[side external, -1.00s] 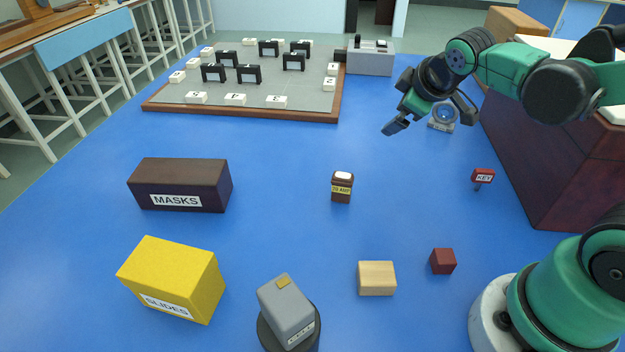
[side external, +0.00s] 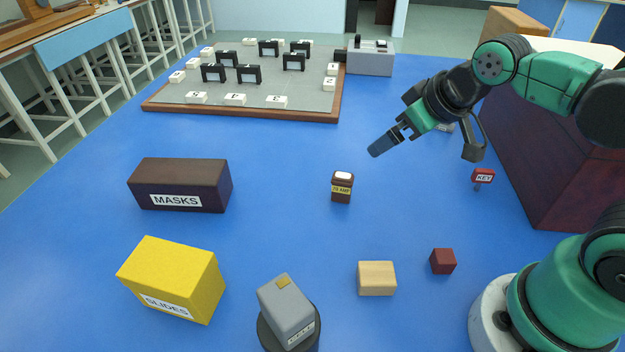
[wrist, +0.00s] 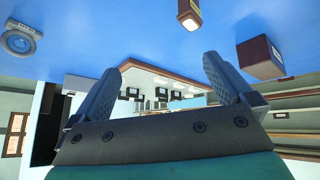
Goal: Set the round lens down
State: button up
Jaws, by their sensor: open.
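The round lens, a clear disc in a pale grey mount, is on the blue bench beside the dark red cabinet. In the side external view it is mostly hidden behind my gripper (side external: 392,140), with only a bit of its mount showing. In the wrist view the round lens (wrist: 19,42) is at the upper left, outside and apart from the fingers. My gripper (wrist: 168,72) is open, with nothing between its fingers, and hangs above the bench.
A brown jar (side external: 342,187) and a red KEY tag (side external: 483,176) stand near my gripper. The dark red cabinet (side external: 545,150) is close on the right. A grey board (side external: 300,93) with black holders lies at the back.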

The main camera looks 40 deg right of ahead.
jog(key=w+d+f+n+g+h, duration=0.1)
jog(key=w+d+n+h, duration=0.4)
jog(key=d, duration=0.3)
jog(key=w+d+f+n+h, duration=0.1)
jog(key=w+d+n+h, duration=0.1)
jog(key=w+d+n, duration=0.45)
jog(key=d+f+n+h, duration=0.1)
jog(key=d+f+n, duration=0.2)
jog(key=d, duration=0.1)
jog(key=s+d+f+n+g+h, duration=0.1)
jog(key=d+f+n+h, duration=0.1)
jog(key=d+f+n, duration=0.1)
jog(key=s+d+f+n+g+h, duration=0.1)
jog(key=d+f+n+h, duration=0.1)
jog(key=d+n, duration=0.3)
jog(key=shift+s+d+f, duration=0.1)
jog(key=shift+d+f, duration=0.1)
jog(key=shift+d, duration=0.4)
jog(key=shift+d+f, duration=0.2)
jog(key=shift+d, duration=0.35)
jog(key=shift+x, duration=2.85)
jog(key=c, duration=1.2)
jog(key=shift+r, duration=0.1)
